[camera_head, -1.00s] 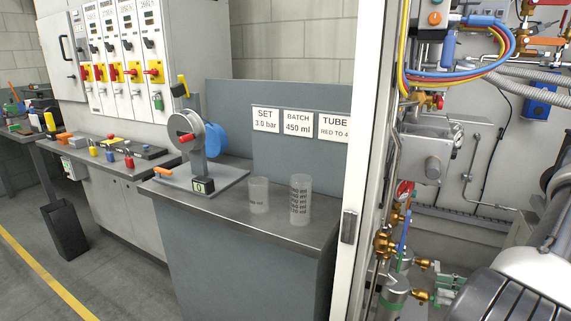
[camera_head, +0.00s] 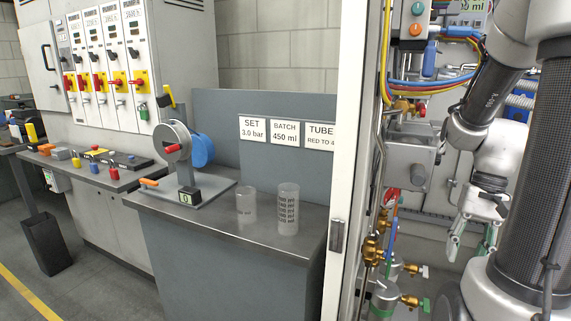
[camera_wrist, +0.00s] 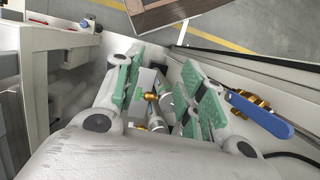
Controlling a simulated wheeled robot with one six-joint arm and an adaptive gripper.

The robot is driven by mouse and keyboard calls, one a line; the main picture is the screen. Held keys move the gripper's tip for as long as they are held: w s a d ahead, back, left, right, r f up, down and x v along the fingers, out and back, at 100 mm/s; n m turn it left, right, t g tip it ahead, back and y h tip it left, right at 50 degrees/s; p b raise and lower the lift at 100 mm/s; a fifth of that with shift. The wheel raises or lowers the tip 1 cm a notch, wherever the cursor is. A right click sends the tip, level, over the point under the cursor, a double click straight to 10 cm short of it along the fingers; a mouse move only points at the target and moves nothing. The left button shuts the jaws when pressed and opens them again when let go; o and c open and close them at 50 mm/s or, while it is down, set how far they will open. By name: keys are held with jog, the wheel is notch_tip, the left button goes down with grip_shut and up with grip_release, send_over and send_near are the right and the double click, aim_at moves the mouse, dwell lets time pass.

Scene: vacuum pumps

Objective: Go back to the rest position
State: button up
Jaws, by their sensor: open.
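My gripper (camera_head: 467,240) hangs at the right of the head view, fingers pointing down, in front of the pump and piping area. In the wrist view its green-padded fingers (camera_wrist: 160,98) stand apart with a gap between them. No held object shows between the pads. Brass fittings and a grey cylinder (camera_wrist: 157,112) show beyond the gap, and I cannot tell their distance. My arm comes down from the upper right of the head view.
A blue-handled brass valve (camera_wrist: 258,110) lies close right of the fingers in the wrist view. A white door edge (camera_head: 345,150) separates the piping from the bench (camera_head: 215,222), which bears two clear beakers (camera_head: 288,210) and a hand-wheel device (camera_head: 172,142). Brass valves (camera_head: 372,250) stand left of my gripper.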

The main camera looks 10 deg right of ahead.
jog(key=a+r+n+t+h, duration=0.2)
jog(key=a+r+n+t, duration=0.4)
jog(key=a+r, duration=0.3)
notch_tip(320, 180, up, 3)
jog(key=shift+s+a+r+n, duration=0.2)
jog(key=shift+s+a+n, duration=0.05)
jog(key=shift+s+n, duration=0.15)
